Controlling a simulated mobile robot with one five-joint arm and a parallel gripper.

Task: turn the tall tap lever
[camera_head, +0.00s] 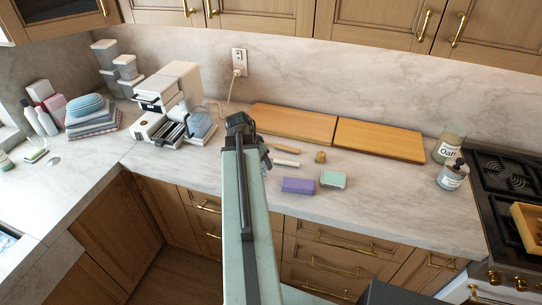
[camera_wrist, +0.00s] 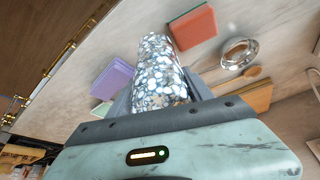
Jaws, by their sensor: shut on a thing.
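No tap or tap lever shows in either view. In the wrist view, my gripper (camera_wrist: 158,92) is shut on a speckled white, grey and blue cylinder (camera_wrist: 160,65), which sticks out beyond the jaws. In the head view, my arm reaches over the counter, and its own links hide the jaws and the cylinder. A small part of what looks like a sink (camera_head: 8,243) shows at the left edge.
A purple block (camera_head: 297,186) and a mint box (camera_head: 333,179) lie right of my arm. Wooden boards (camera_head: 380,139) lie behind. A white machine (camera_head: 172,88) stands left, near folded towels (camera_head: 92,125). Jars (camera_head: 452,175) and a stove (camera_head: 510,190) are right. The front-left counter is mostly clear.

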